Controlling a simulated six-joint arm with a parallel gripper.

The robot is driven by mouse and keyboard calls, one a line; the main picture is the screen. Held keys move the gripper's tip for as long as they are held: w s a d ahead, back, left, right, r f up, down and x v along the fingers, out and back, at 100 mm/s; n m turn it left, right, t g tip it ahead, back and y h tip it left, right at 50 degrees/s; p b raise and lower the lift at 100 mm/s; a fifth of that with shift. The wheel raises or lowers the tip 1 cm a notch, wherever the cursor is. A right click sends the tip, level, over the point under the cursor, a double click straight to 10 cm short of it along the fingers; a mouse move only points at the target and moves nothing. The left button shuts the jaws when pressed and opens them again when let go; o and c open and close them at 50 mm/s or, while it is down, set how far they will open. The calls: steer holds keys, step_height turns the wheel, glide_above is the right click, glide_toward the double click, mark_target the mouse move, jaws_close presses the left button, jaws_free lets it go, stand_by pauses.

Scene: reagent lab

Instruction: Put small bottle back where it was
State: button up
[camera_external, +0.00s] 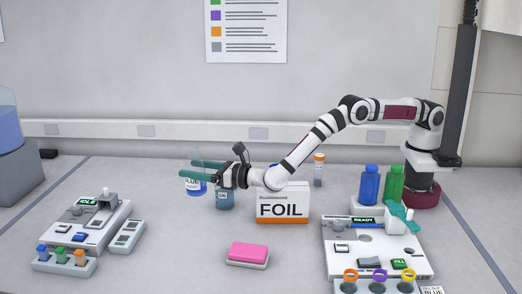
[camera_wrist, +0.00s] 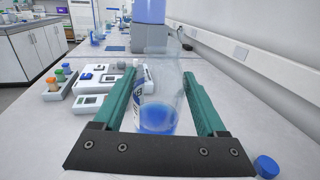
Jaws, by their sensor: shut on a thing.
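My gripper (camera_external: 187,170) points left, its teal fingers on either side of a clear, uncapped bottle (camera_external: 195,187) with a "BLUE" label and blue liquid in the bottom. In the wrist view the gripper (camera_wrist: 162,76) is shut on this bottle (camera_wrist: 158,117), which looks roughly upright. I cannot tell whether its base touches the table. A second bottle (camera_external: 225,199) with grey-blue contents stands behind my gripper, partly hidden by it. A small bottle with an orange cap (camera_external: 319,168) stands farther back, behind the foil box.
The foil box (camera_external: 282,204) stands under my forearm. A pink-and-white block (camera_external: 247,254) lies in front. The IDLE device (camera_external: 85,225) is at left, the READY device (camera_external: 375,253) at right. A loose blue cap (camera_wrist: 266,166) lies on the table. The front middle is mostly clear.

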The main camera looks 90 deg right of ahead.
step_height(320, 180, down, 10)
steer(key=shift+r, duration=0.25)
steer(key=shift+f, duration=0.2)
steer(key=o, duration=1.5)
